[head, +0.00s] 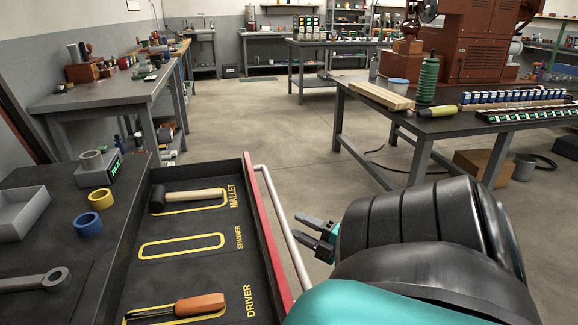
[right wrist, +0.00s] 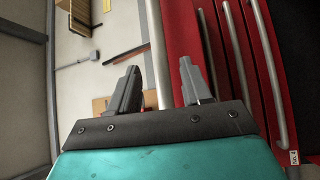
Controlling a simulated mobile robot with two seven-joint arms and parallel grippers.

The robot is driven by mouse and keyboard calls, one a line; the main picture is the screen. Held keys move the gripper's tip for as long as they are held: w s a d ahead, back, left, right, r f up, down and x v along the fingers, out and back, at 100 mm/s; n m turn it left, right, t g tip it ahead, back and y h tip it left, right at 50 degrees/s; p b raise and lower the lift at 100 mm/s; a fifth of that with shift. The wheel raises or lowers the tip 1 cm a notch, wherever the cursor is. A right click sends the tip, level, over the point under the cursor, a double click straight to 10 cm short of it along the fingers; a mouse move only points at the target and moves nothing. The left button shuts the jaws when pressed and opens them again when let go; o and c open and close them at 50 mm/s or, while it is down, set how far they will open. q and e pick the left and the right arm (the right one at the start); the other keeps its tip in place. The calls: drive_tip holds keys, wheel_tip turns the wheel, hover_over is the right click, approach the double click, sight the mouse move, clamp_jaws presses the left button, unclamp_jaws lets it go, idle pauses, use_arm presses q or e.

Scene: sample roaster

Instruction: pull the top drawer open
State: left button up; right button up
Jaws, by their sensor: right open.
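The top drawer (head: 185,270) stands open in the head view. Its dark inside holds a mallet (head: 188,197) and a driver (head: 178,306) on yellow outlines; the spanner outline is empty. Its red front (head: 262,240) carries a pale bar handle (head: 283,230). My right gripper (head: 306,227) is just right of the handle, fingers toward it. In the right wrist view, the handle (right wrist: 158,45) runs between the two spread fingers of the gripper (right wrist: 160,68), with no clear contact. My left gripper is out of view.
Lower red drawer fronts with several bar handles (right wrist: 236,70) show in the right wrist view. A spanner (head: 40,281), a grey tray (head: 20,213) and tape rolls (head: 88,224) lie on the dark top at left. Open floor (head: 270,120) lies beyond; a long table (head: 440,125) stands right.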

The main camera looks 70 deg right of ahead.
drive_tip(key=s+f, duration=0.1)
drive_tip(key=s, duration=0.6)
drive_tip(key=shift+s+a, duration=0.2)
drive_tip(key=shift+a, duration=0.25)
